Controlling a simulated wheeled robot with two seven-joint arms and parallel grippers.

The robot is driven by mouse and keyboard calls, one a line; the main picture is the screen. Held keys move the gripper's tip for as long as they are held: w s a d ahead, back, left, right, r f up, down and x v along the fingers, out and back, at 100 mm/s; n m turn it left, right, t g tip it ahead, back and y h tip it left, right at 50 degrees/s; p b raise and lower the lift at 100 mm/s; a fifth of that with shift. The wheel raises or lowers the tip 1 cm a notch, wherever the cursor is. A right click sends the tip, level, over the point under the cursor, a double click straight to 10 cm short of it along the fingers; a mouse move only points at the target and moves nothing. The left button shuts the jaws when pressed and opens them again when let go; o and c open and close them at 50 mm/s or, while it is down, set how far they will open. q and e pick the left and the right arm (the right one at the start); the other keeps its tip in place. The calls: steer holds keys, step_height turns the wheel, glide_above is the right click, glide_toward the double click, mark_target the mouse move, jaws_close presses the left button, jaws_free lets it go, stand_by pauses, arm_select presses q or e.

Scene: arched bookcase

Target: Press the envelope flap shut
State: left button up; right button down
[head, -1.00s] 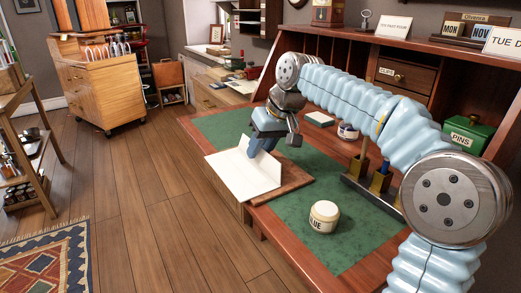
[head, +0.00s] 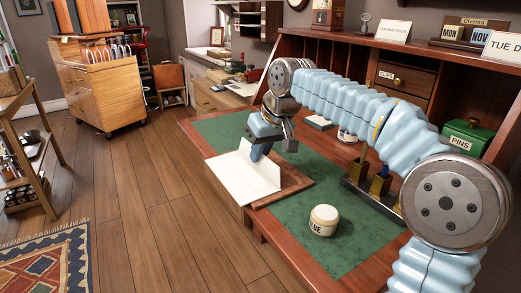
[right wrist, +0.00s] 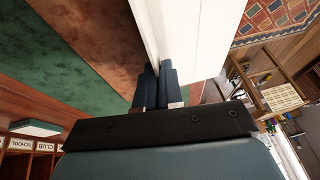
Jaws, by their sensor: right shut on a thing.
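The white envelope (head: 238,185) lies on a wooden board (head: 292,187) at the front left of the desk, partly past the desk's edge. Its flap (head: 267,175) stands up at an angle from the body. My right gripper (head: 257,155) points down at the flap's upper edge and is shut on the flap. In the right wrist view the two dark fingers (right wrist: 156,88) are close together at the white paper (right wrist: 190,45). The fingertips' exact grip on the paper is partly hidden. My left gripper is not in view.
A glue jar (head: 323,220) stands on the green desk mat (head: 345,245) right of the board. A holder with brass-coloured upright pieces (head: 372,190) and a green PINS box (head: 468,137) are farther right. Open floor lies to the left.

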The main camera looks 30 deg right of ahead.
steer(key=a+h+p, duration=0.1)
steer(key=h, duration=0.1)
steer(key=shift+a+n+h, duration=0.15)
steer(key=shift+n+h, duration=0.15)
steer(key=shift+s+a+f+n+t+h, duration=0.15)
steer(key=shift+a+h, duration=0.15)
steer(key=shift+h, duration=0.5)
steer(key=shift+w+a+f+n+t+h, duration=0.15)
steer(key=shift+a+h, duration=0.1)
steer(key=shift+h, duration=0.55)
steer(key=shift+s+r, duration=0.1)
steer(key=c, duration=1.3)
jaws_free()
steer(key=shift+c, duration=0.2)
steer(key=p+v, duration=0.1)
steer(key=v, duration=1.2)
steer(key=shift+s+a+r, duration=0.15)
steer(key=shift+a+r, duration=0.05)
steer(key=shift+r, duration=0.1)
